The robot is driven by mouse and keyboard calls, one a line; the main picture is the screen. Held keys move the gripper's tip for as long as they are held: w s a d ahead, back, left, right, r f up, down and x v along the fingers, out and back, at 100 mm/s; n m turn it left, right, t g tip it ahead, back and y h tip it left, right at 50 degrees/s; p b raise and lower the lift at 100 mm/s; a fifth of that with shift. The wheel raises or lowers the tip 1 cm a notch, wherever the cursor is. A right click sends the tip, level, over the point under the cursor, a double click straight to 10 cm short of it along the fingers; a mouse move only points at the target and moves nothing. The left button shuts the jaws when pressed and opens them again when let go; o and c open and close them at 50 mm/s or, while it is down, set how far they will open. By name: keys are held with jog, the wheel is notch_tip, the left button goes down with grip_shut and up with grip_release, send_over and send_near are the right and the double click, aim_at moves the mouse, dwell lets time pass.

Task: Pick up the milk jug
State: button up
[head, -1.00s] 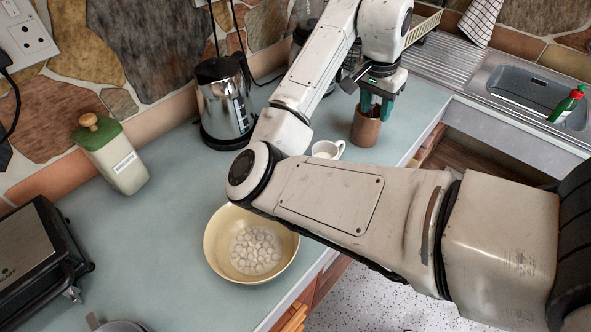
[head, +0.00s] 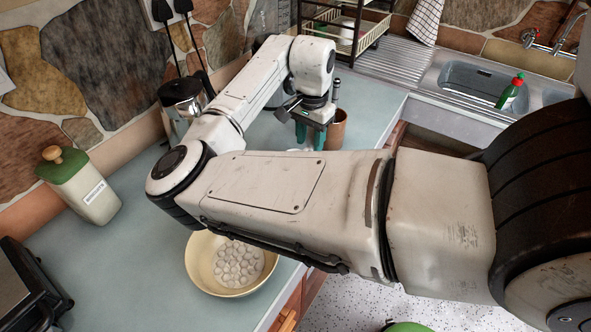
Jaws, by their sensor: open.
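The milk jug (head: 298,150) is a small white vessel on the counter, mostly hidden behind my arm; only a sliver of white shows. My gripper (head: 310,138), with green fingers, points down above or right at the jug, just left of a brown cup (head: 337,130). The gripper is open. The fingertips are small and partly hidden, so I cannot tell whether they are around the jug or touching it.
A cream bowl of white round pieces (head: 235,263) stands near the counter's front edge. A green-lidded canister (head: 85,187) and a kettle (head: 183,100) stand along the wall. A sink with a green bottle (head: 510,93) and a dish rack (head: 345,30) are at the back.

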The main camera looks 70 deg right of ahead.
aim_at(310, 148)
jog(key=shift+f, duration=1.75)
grip_shut()
jog(key=shift+r, duration=0.1)
